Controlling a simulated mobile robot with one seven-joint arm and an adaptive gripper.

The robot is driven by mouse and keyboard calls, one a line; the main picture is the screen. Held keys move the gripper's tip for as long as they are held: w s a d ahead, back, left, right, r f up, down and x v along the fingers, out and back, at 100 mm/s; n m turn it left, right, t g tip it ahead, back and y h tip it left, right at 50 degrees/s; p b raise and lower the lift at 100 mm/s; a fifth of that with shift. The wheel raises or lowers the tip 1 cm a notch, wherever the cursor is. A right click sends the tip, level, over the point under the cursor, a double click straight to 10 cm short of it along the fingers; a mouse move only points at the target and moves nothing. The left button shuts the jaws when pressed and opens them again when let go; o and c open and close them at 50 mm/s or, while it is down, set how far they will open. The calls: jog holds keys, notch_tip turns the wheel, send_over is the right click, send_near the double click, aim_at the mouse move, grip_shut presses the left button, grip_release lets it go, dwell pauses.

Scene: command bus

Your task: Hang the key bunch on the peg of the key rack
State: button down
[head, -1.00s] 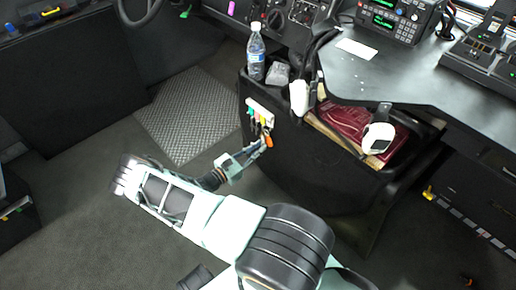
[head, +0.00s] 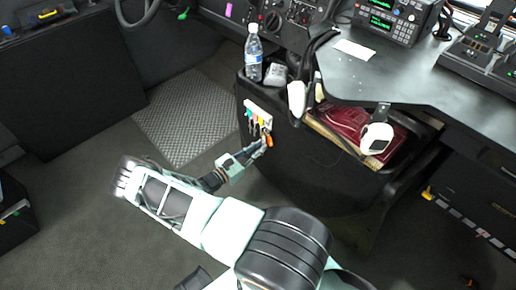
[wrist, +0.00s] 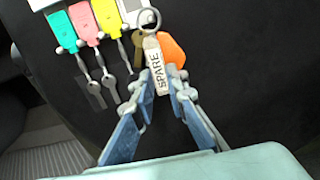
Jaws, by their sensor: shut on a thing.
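The key bunch hangs together on a metal ring (wrist: 149,19), with a white tag marked SPARE (wrist: 156,66), an orange fob (wrist: 172,50) and a brass-coloured key (wrist: 138,46). My gripper (wrist: 156,86) is shut on the SPARE tag from below. In the head view the orange fob (head: 269,140) shows just above my gripper (head: 263,150). The white key rack (head: 258,114) is on the side of the black console; part of it shows at the top of the wrist view (wrist: 128,5). The ring is close to the rack's right end. I cannot tell whether it is around a peg.
Keys with green (wrist: 61,31), pink (wrist: 84,22) and yellow (wrist: 106,15) tags hang left of the bunch. The console (head: 310,170) holds a water bottle (head: 253,55), a red book (head: 342,120) and a white device (head: 376,138).

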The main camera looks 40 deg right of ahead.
jog(key=shift+d, duration=0.25)
jog(key=shift+d, duration=0.25)
dwell(0.3)
jog(key=shift+f+b, duration=0.25)
jog(key=shift+b, duration=0.25)
jog(key=c, duration=1.8)
grip_release()
jog(key=shift+a, duration=1.4)
jog(key=shift+s+a, duration=0.2)
jog(key=shift+a, duration=1.55)
jog(key=shift+s+a, duration=0.15)
jog(key=shift+a, duration=1.55)
